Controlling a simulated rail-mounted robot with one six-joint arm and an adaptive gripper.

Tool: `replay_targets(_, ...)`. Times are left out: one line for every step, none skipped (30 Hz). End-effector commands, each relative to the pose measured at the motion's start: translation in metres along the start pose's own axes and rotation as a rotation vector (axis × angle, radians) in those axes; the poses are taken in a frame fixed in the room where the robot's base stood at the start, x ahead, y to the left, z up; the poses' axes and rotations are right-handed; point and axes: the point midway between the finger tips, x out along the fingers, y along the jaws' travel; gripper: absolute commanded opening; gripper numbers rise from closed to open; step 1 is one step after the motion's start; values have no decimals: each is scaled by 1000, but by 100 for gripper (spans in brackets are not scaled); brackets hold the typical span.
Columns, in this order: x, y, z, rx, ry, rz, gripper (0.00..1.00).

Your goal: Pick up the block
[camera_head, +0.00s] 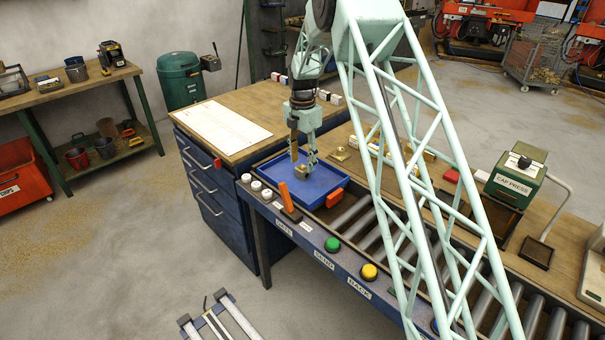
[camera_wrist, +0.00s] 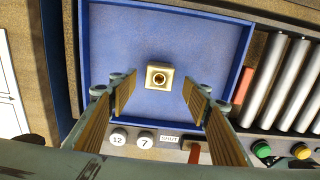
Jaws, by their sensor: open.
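A small brass block (camera_wrist: 160,75) with a dark hole in its top sits on the floor of a blue tray (camera_wrist: 110,45). In the head view the block (camera_head: 301,173) shows small below my gripper (camera_head: 302,158), inside the tray (camera_head: 335,181). My gripper points down into the tray with its fingers spread. In the wrist view the open fingers (camera_wrist: 160,94) stand to the left and right of the block, with clear gaps on both sides. The fingers do not touch the block. I cannot tell the exact height of the fingertips above it.
Metal rollers (camera_head: 350,213) run along the conveyor right of the tray. An orange lever (camera_head: 287,197) and white numbered knobs (camera_head: 256,186) stand at the tray's near edge. Green (camera_head: 332,244) and yellow (camera_head: 369,271) buttons line the front rail. A white sheet (camera_head: 222,127) lies on the bench.

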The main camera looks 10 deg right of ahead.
Motion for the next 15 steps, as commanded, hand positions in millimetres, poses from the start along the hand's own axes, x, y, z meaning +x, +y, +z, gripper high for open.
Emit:
replay_targets(5,0,0,0,1,-1,44)
replay_targets(8,0,0,0,1,-1,44)
replay_targets(12,0,0,0,1,-1,44)
replay_targets(15,0,0,0,1,-1,44)
replay_targets(18,0,1,0,1,-1,44)
replay_targets(22,1,1,0,1,-1,44)
replay_targets(26,1,1,0,1,-1,44)
replay_targets(29,1,1,0,1,-1,44)
replay_targets(33,1,1,0,1,-1,44)
replay_targets(35,1,1,0,1,-1,44)
replay_targets(38,1,1,0,1,-1,44)
replay_targets(41,1,1,0,1,-1,44)
replay_targets(43,1,1,0,1,-1,44)
replay_targets(45,1,1,0,0,-1,44)
replay_targets(47,1,1,0,0,0,44)
